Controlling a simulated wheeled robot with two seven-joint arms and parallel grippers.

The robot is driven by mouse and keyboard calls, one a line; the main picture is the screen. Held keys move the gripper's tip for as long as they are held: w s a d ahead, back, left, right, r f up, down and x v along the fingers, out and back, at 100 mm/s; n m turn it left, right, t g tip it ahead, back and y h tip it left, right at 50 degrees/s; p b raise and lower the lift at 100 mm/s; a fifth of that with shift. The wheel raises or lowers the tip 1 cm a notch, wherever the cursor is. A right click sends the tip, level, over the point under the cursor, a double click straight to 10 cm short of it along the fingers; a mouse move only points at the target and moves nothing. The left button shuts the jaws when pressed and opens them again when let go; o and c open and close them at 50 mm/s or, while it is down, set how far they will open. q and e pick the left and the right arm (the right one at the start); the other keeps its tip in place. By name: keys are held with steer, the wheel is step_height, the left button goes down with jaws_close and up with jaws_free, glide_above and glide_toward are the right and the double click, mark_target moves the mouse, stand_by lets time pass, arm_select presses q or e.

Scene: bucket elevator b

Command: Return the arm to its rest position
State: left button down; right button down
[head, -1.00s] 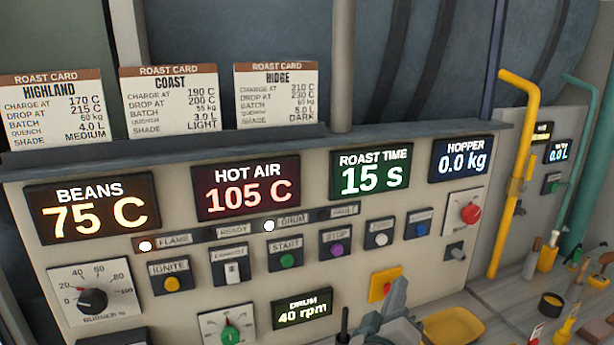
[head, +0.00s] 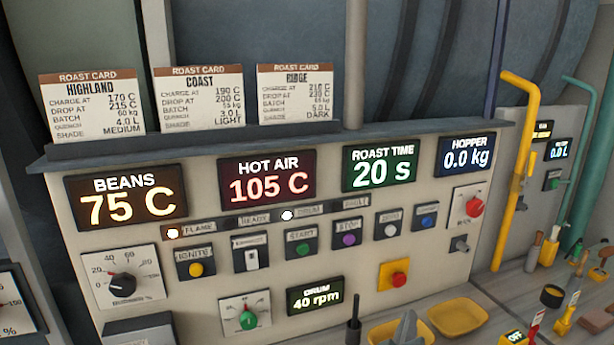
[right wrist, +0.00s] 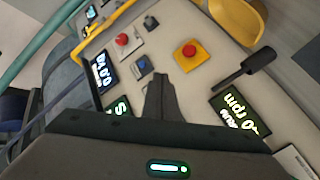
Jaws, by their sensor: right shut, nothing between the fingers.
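My right gripper (head: 408,318) shows at the bottom edge of the head view as grey finger tips pointing up. It is below the red button on its yellow plate (head: 394,276) and overlaps a yellow tray (head: 378,334). In the right wrist view the gripper (right wrist: 160,82) is shut and empty, its fingers pointing at the control panel. The wrist view also shows the red button (right wrist: 188,52) beyond the fingers. The rest of my right arm is out of the head view. My left gripper is not in view.
The roaster control panel (head: 345,220) carries displays, buttons and knobs. A black lever (head: 354,325) stands left of the gripper. A second yellow tray (head: 458,317) lies to the right. A yellow pipe (head: 508,190) rises at the panel's right end. Small tools crowd the far-right counter.

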steer(key=s+d+f+g+y, duration=0.1)
steer(key=s+f+g, duration=0.1)
steer(key=s+f, duration=0.2)
steer(key=s+d+f+m+g+y, duration=0.1)
steer(key=s+f, duration=0.3)
steer(key=f, duration=0.4)
steer(key=s+d+f+g+y, duration=0.1)
steer(key=s+f+g, duration=0.1)
steer(key=s+f, duration=0.2)
steer(key=shift+s+f+g, duration=0.15)
steer(key=shift+s+f, duration=0.05)
steer(key=shift+f, duration=0.25)
steer(key=shift+s+f+g, duration=0.15)
steer(key=shift+s+f, duration=0.05)
steer(key=shift+f, duration=0.25)
steer(key=s+a+f+m+g+y, duration=0.1)
steer(key=s+f+g+y, duration=0.3)
steer(key=s, duration=0.7)
steer(key=s+f+g, duration=0.2)
steer(key=s+f, duration=0.4)
steer(key=s, duration=0.6)
step_height(320, 180, down, 32)
steer(key=g+b, duration=0.2)
steer(key=b, duration=0.2)
steer(key=s+d+f+b, duration=0.3)
steer(key=s+f+b, duration=0.1)
steer(key=s+f, duration=1.4)
step_height(320, 180, down, 4)
steer(key=shift+s+r+g, duration=0.1)
steer(key=shift+s+g, duration=0.3)
